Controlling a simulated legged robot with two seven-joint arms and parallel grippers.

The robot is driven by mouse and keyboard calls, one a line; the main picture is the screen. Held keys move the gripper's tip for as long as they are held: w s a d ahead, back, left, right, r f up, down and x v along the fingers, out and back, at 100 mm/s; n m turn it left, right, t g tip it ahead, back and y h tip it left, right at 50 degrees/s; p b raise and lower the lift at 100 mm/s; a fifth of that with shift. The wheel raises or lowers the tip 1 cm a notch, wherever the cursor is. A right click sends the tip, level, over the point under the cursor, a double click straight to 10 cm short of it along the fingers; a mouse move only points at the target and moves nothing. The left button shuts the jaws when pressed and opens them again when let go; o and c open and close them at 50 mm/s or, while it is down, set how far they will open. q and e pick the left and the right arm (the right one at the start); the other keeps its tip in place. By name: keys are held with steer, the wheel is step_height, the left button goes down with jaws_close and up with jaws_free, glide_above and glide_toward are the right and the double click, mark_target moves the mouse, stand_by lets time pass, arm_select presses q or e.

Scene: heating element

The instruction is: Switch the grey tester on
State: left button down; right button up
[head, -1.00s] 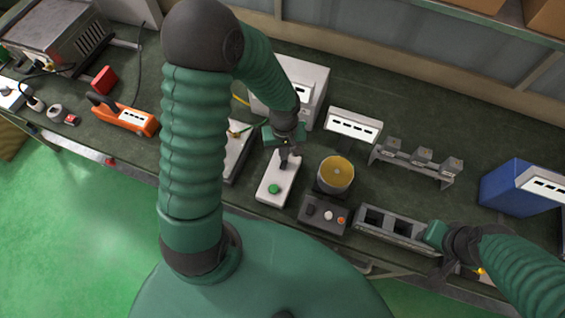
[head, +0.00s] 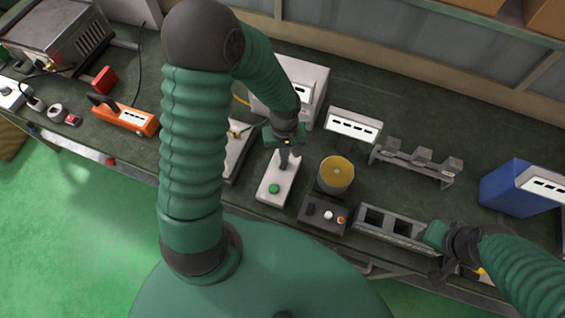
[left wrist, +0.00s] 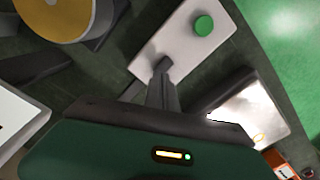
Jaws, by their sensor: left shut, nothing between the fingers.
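A light grey box with a green button, which looks like the tester (head: 278,179), lies on the bench below my left gripper. Its green button (head: 273,188) is at the end nearer to me. My left gripper (head: 284,163) is shut and empty, pointing down over the box's far end. In the left wrist view the shut fingertips (left wrist: 162,66) overlap the box (left wrist: 180,47), apart from the green button (left wrist: 203,25). I cannot tell whether they touch it. Any switch under the fingers is hidden. My right gripper (head: 439,270) is at the bench's front edge, right of the box.
A dark control box (head: 322,217) with knobs and a pot with a yellow top (head: 336,173) stand right of the box. A grey two-slot block (head: 385,224) lies further right. A white unit (head: 305,85) stands behind. A metallic plate (head: 236,150) lies close left.

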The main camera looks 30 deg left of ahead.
arm_select(q)
steer(key=shift+d, duration=0.3)
arm_select(e)
steer(key=shift+d+f, duration=0.1)
steer(key=shift+d, duration=0.2)
arm_select(q)
steer(key=shift+a+f, duration=0.2)
steer(key=shift+f, duration=0.1)
arm_select(e)
steer(key=shift+a+f, duration=0.2)
